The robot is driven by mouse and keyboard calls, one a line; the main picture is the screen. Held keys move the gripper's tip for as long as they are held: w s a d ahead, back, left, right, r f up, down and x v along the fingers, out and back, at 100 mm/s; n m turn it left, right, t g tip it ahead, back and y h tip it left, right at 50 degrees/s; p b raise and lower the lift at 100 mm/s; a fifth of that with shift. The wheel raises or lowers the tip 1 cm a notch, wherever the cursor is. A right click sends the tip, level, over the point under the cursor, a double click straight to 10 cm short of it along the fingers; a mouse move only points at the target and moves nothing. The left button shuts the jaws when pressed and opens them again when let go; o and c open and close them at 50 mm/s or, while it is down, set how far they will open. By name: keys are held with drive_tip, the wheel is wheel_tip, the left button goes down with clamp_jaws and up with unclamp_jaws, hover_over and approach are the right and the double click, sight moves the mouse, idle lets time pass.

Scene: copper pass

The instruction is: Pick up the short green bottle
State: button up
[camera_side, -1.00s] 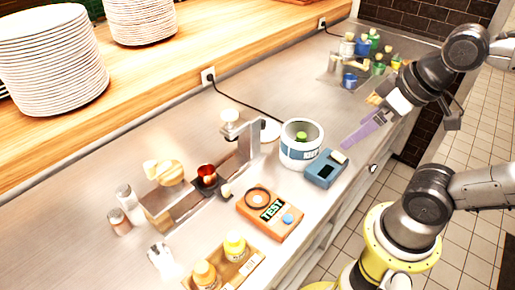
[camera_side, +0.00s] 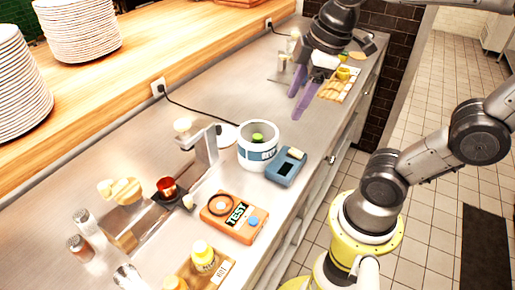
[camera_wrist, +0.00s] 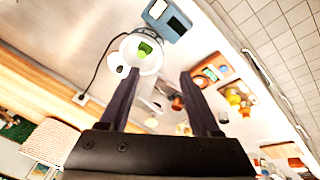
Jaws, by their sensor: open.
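A green object (camera_side: 257,138) sits inside a white round pot (camera_side: 258,155) on the steel counter; only its top shows, so I cannot tell if it is the short green bottle. In the wrist view the green object (camera_wrist: 145,48) shows in the pot's opening (camera_wrist: 135,66). My gripper (camera_side: 296,106) is open and empty, its two purple fingers pointing down above the counter behind the pot, apart from it. In the wrist view my gripper (camera_wrist: 157,80) has its fingers spread, with the pot beyond and between their tips. My arm hides most of the bottle group at the far end.
A blue device (camera_side: 286,167) stands close beside the pot, and an orange TEST device (camera_side: 235,215) lies in front. A stand with a red cup (camera_side: 168,188) is at left. A yellow-capped bottle (camera_side: 203,255) is near the front. A black cable runs along the back.

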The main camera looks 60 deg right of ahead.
sight(258, 136)
drive_tip(key=w+d+f+n+g, duration=0.2)
drive_tip(key=w+f+n+g, duration=0.15)
drive_tip(key=w, duration=0.65)
drive_tip(key=shift+m, duration=0.35)
wheel_tip(258, 136, down, 14)
drive_tip(key=shift+r, duration=0.1)
drive_tip(key=shift+c, duration=0.3)
clamp_jaws()
